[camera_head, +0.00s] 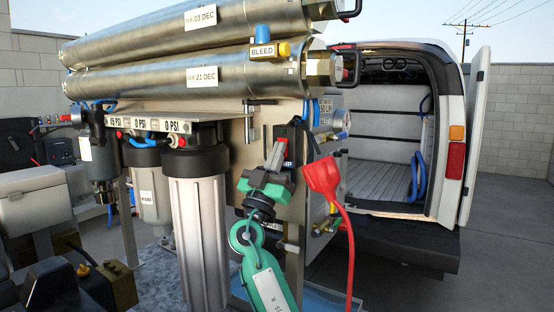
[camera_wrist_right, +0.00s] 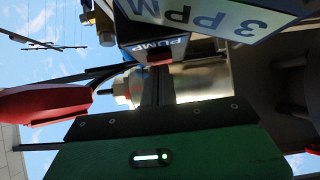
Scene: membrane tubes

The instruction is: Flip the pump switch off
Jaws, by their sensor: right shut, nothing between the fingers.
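The pump switch box (camera_head: 295,138) is a small black housing on the steel panel, with its label partly hidden behind my right gripper. In the right wrist view the PUMP label (camera_wrist_right: 165,49) is readable, with a bit of red beside it near my fingertips. My right gripper (camera_head: 276,154), green with grey fingers, is shut and empty, pointing up at the front of the box. In the wrist view its dark fingers (camera_wrist_right: 157,85) reach to the box's lower edge; I cannot tell if they touch. The switch's position is unclear. My left gripper is not in view.
A red plug (camera_head: 322,177) on a red cord hangs just right of my gripper. White filter housing (camera_head: 198,235) stands left of it, under steel membrane tubes (camera_head: 200,80). An open van (camera_head: 390,150) stands behind.

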